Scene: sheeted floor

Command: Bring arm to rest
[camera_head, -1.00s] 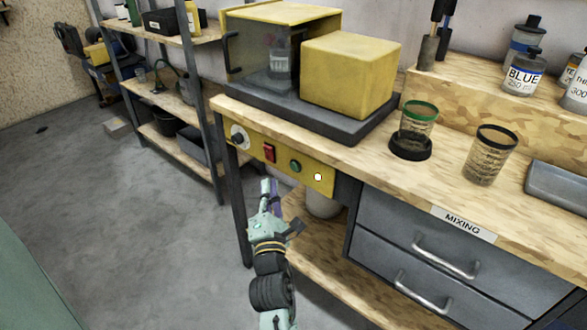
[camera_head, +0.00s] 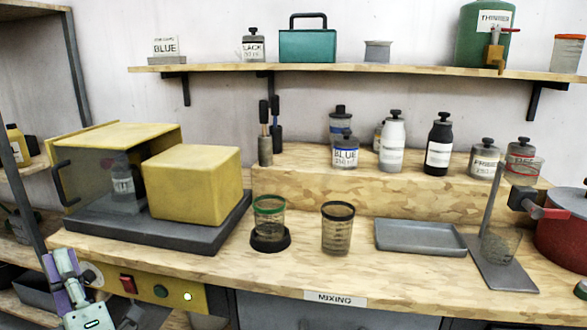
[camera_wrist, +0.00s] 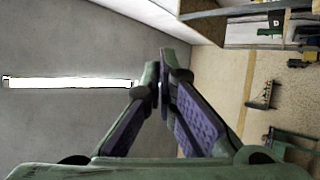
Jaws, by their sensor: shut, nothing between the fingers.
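My gripper (camera_head: 62,265) shows at the lower left of the head view, in front of the left end of the bench, next to the yellow control panel. It is pale green with purple finger pads. In the wrist view my gripper (camera_wrist: 163,60) has its fingertips together with nothing between them. It is clear of the objects on the bench. Most of my arm is below the head view.
The mixing bench (camera_head: 340,275) carries a yellow machine (camera_head: 195,180), a green-rimmed cup (camera_head: 269,217), a black-rimmed cup (camera_head: 337,230), a grey tray (camera_head: 420,237) and a red pot (camera_head: 562,225). A shelf rack (camera_head: 75,70) stands at the left. Bottles line the raised step.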

